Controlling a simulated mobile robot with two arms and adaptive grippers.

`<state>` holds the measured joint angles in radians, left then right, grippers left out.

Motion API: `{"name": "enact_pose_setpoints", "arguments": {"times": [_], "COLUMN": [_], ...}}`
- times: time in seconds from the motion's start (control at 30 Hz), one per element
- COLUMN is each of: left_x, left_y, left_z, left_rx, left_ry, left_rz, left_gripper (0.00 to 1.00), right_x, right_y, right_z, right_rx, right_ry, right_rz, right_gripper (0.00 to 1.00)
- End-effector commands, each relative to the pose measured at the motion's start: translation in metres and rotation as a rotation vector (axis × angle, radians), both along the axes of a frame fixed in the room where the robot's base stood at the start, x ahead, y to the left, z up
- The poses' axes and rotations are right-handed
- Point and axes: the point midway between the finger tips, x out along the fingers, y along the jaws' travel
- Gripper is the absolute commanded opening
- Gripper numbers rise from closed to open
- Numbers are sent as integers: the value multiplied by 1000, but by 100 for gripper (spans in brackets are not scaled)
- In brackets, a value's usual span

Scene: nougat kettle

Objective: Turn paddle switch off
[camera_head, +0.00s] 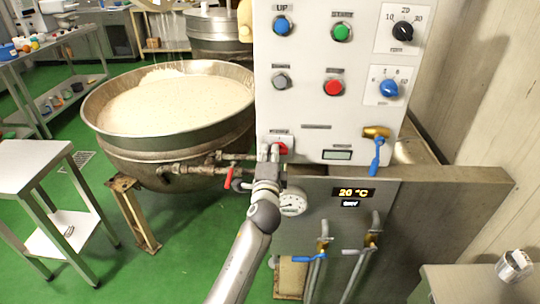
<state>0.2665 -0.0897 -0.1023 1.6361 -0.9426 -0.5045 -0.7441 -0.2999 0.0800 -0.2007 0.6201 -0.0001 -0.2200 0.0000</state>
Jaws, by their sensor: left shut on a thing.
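The control panel (307,100) is a light grey box with buttons and knobs, standing to the right of the kettle. The switch's exact turn position cannot be told. My right gripper is not in view.
A large steel kettle (120,118) of pale nougat stands left of the panel. A blue-handled valve (377,152) hangs at the panel's lower right. A gauge (293,202) and pipes sit below. A steel table (30,160) stands at left, with green floor between.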

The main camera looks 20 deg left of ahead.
Motion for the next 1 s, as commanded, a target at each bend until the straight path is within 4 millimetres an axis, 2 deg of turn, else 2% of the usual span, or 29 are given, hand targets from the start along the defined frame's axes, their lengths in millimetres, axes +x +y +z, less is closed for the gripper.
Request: {"name": "enact_pose_setpoints", "arguments": {"times": [0.3,0.33,0.5,0.83,1.0], "left_x": [0,0,0,-2,-16], "left_y": [0,0,0,-1,-5], "left_z": [-2,-2,-1,-1,-1], "left_rx": [-5,-5,-4,-2,-2], "left_ry": [3,3,2,1,1], "left_rz": [1,1,1,0,-2], "left_gripper": [0,14,33,33,33], "right_x": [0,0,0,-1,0], "right_y": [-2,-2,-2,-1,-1], "right_z": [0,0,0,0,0], "right_rx": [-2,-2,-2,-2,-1], "right_ry": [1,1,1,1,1], "right_rz": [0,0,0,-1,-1], "right_gripper": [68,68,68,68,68]}}
